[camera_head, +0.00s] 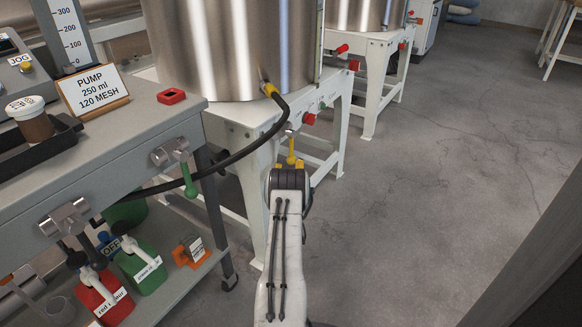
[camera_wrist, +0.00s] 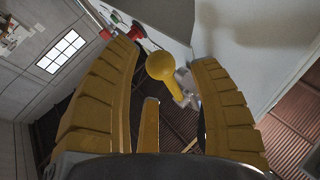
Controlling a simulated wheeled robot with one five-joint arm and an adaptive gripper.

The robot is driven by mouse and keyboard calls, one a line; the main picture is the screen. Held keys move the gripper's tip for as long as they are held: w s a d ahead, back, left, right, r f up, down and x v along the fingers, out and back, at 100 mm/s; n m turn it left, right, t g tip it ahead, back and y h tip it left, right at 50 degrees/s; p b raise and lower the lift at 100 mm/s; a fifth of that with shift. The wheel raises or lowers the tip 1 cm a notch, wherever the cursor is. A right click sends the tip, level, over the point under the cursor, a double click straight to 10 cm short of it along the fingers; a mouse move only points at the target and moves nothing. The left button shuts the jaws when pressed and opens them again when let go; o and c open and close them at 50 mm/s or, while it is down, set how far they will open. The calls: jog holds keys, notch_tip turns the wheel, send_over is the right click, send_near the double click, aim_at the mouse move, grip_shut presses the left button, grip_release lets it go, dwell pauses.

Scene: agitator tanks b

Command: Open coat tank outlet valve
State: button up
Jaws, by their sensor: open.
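A yellow lever with a round ball end (camera_wrist: 160,66) stands between my gripper's fingers in the wrist view, joined to a small metal valve body (camera_wrist: 184,86). In the head view this yellow lever (camera_head: 291,147) hangs down below its valve on the white stand of a large steel tank (camera_head: 215,45). My gripper (camera_wrist: 165,56) is open, with its yellow ribbed fingers to either side of the lever and visible gaps to it. In the head view my gripper (camera_head: 288,165) is just below the lever, its fingers mostly hidden by my wrist.
A black hose (camera_head: 240,155) runs from the tank's yellow fitting to the grey bench (camera_head: 120,165) at left. The bench carries metal valves, one with a green lever (camera_head: 188,180). Red knobs (camera_head: 309,119) sit on the stand. The floor (camera_head: 420,190) at right is clear.

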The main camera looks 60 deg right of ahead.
aim_at(292, 164)
jog(key=shift+b+x, duration=0.6)
jog(key=shift+x, duration=1)
grip_shut()
